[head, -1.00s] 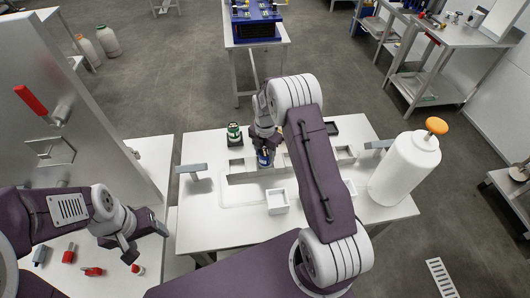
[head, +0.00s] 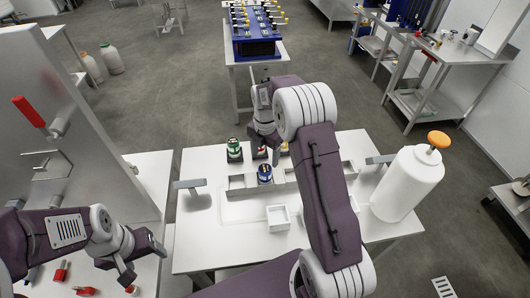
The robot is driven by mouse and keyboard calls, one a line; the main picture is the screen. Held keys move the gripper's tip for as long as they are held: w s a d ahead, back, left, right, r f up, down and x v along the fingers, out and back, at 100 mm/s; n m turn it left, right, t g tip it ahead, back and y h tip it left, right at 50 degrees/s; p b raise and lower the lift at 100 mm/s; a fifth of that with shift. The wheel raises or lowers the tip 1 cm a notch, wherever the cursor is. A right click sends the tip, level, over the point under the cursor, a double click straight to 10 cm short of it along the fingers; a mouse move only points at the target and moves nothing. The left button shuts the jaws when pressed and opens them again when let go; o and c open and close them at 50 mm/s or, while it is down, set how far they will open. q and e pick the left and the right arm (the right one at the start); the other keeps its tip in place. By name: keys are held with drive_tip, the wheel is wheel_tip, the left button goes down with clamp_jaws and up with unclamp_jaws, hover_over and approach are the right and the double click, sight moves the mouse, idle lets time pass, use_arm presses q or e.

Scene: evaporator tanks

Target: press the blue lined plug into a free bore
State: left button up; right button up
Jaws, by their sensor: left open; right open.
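A blue plug (head: 265,174) with a pale band stands upright in the shallow grey tray (head: 237,184) on the white table. A green plug (head: 234,150) stands at the tray's back left. My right gripper (head: 266,155) is open and empty, just behind the blue plug and apart from it; its fingers are small and partly unclear. Red and yellow items beside it are partly hidden. My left gripper (head: 144,264) is open and empty over the left table, far from the plug. I cannot make out a free bore.
A white open box (head: 278,217) stands in front of the tray. A white canister (head: 407,184) with an orange knob stands at the right. A blue block (head: 256,47) with several yellow, black and white fittings sits on the back table. Red items lie under my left gripper.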

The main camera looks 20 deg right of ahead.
drive_tip(key=shift+r, duration=2)
drive_tip(key=s+a+f+m, duration=0.1)
drive_tip(key=s+a+m, duration=0.2)
drive_tip(key=s+m, duration=0.7)
drive_tip(key=s+a+f+m+t, duration=0.1)
drive_tip(key=s+a+m, duration=0.2)
drive_tip(key=s+m, duration=0.7)
drive_tip(key=m, duration=0.4)
drive_tip(key=shift+s+f, duration=0.35)
drive_tip(key=shift+s, duration=0.05)
drive_tip(key=shift+f, duration=0.1)
wheel_tip(320, 180, down, 3)
drive_tip(key=b, duration=0.3)
